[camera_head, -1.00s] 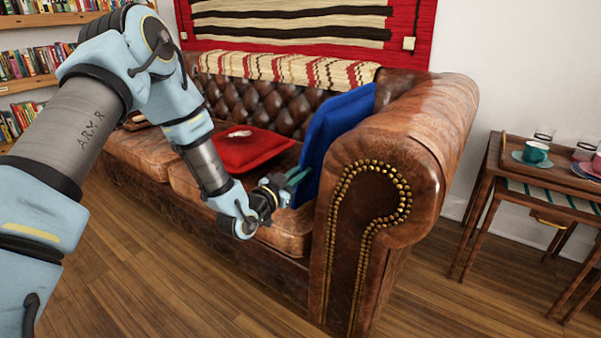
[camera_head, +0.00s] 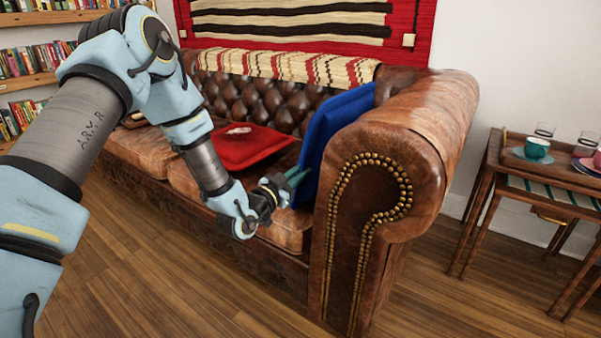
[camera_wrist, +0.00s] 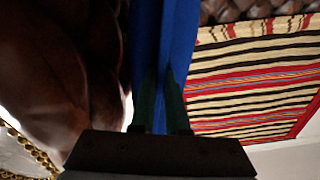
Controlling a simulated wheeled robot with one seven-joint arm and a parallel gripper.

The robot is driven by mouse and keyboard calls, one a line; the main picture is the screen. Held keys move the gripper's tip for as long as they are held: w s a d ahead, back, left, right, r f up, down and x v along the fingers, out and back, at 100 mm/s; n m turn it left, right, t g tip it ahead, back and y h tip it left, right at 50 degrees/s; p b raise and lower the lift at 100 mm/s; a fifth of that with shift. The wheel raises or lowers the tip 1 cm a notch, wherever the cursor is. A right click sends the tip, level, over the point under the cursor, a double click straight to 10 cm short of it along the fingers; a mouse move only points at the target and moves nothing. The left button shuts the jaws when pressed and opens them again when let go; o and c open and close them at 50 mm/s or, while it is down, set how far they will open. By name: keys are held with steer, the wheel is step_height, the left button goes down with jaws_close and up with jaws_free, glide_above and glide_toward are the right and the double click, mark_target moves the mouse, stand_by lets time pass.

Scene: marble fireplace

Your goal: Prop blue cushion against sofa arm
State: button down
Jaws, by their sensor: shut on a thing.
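The blue cushion (camera_head: 329,131) stands upright on the sofa seat, leaning close along the inner side of the brown leather sofa arm (camera_head: 420,125). My gripper (camera_head: 287,184) is at the cushion's near lower edge, with its fingers shut on it. In the wrist view, the blue cushion (camera_wrist: 166,45) runs up between the two green fingers (camera_wrist: 158,105), and the sofa arm (camera_wrist: 60,70) is close beside it on the left. The cushion's lower far part and its side facing the sofa arm are hidden.
A red cushion (camera_head: 246,147) with a small white thing on it lies on the seat left of my gripper. A striped throw (camera_head: 290,68) covers the backrest. A side table (camera_head: 500,165) with cups stands at the right. The wooden floor in front is clear.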

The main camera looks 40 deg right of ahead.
steer(key=shift+s+d, duration=0.2)
steer(key=shift+s, duration=0.55)
steer(key=c, duration=0.8)
jaws_free()
steer(key=shift+c, duration=0.2)
steer(key=shift+f, duration=0.1)
steer(key=b+v, duration=0.1)
steer(key=v, duration=0.8)
stand_by(0.5)
stand_by(0.4)
